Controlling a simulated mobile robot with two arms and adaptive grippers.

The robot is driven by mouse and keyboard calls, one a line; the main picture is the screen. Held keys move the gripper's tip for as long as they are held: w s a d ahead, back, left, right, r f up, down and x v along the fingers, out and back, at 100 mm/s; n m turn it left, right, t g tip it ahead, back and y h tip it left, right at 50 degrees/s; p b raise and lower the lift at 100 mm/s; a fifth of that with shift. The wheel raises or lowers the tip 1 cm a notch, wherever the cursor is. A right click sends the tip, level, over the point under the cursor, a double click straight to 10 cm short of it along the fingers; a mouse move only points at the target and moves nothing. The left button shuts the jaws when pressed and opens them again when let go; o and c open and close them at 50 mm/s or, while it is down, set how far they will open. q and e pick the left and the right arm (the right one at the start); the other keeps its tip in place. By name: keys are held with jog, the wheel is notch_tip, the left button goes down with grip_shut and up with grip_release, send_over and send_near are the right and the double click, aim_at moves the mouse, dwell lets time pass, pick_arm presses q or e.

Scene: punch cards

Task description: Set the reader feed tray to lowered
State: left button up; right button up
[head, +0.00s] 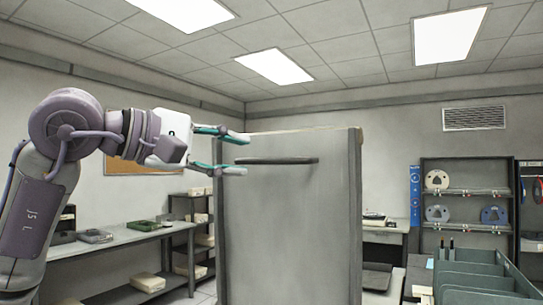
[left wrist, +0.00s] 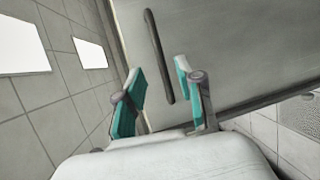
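A tall grey cabinet-like unit (head: 290,230) stands upright in the middle of the head view. A dark horizontal bar (head: 275,161) runs across its upper face; I cannot tell if this is the reader feed tray or a handle. My left gripper (head: 243,153) is open and empty, its teal fingers pointing right, at about the bar's height near its left end. In the left wrist view the dark bar (left wrist: 159,55) appears between and beyond the two open fingers (left wrist: 160,82), with no clear contact. My right gripper is out of view.
A dark tray (head: 377,277) sits low, right of the unit. A green-grey divided bin (head: 480,275) is at the lower right. Shelves with tape reels (head: 438,180) stand behind. A side bench (head: 125,238) with trays lies along the left wall.

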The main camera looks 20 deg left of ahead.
aim_at(268, 161)
pick_arm(q)
jog(key=p+x, duration=0.1)
jog(key=x, duration=0.5)
jog(key=shift+w+d+p, duration=0.15)
jog(key=shift+w+p, duration=0.05)
jog(key=shift+p, duration=0.1)
jog(key=shift+w+d+f, duration=0.15)
jog(key=shift+w+d, duration=0.25)
jog(key=shift+w, duration=0.2)
jog(key=shift+c, duration=0.3)
grip_shut()
